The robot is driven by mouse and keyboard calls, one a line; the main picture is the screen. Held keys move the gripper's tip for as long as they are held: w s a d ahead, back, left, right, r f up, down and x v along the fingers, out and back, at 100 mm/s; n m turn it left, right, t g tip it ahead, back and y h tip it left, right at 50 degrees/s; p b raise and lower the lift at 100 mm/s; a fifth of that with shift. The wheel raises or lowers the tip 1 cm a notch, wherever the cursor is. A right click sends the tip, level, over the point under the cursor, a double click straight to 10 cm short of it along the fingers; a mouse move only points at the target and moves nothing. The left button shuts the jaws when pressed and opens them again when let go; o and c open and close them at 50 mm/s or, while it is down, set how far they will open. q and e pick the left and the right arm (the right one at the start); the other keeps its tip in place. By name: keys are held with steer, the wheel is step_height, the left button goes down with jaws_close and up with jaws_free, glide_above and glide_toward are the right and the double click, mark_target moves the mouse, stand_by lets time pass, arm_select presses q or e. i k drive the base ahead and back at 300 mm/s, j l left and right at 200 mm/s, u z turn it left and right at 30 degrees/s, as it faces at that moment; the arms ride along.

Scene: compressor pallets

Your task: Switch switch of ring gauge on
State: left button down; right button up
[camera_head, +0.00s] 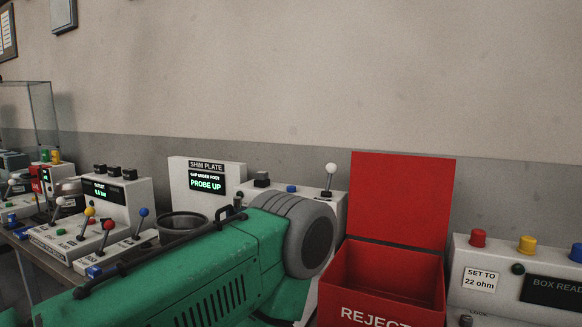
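No label in view reads as ring gauge, so I cannot tell which device it is. A white shim plate box (207,190) shows "PROBE UP" on its display. To its right, a grey-white unit carries a white-knobbed lever (330,178), a blue button (291,188) and a black knob (262,179); its lower part is hidden by the green compressor (190,275). A dark round ring or bowl (182,223) stands behind the compressor.
An open red reject box (395,283) stands right of the compressor. A white "SET TO 22 ohm" unit (478,307) is at the right edge. At left are an outlet display box (130,205), several coloured levers and a glass case (42,112).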

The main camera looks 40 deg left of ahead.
mark_target(331, 169)
steer(key=j, duration=1.45)
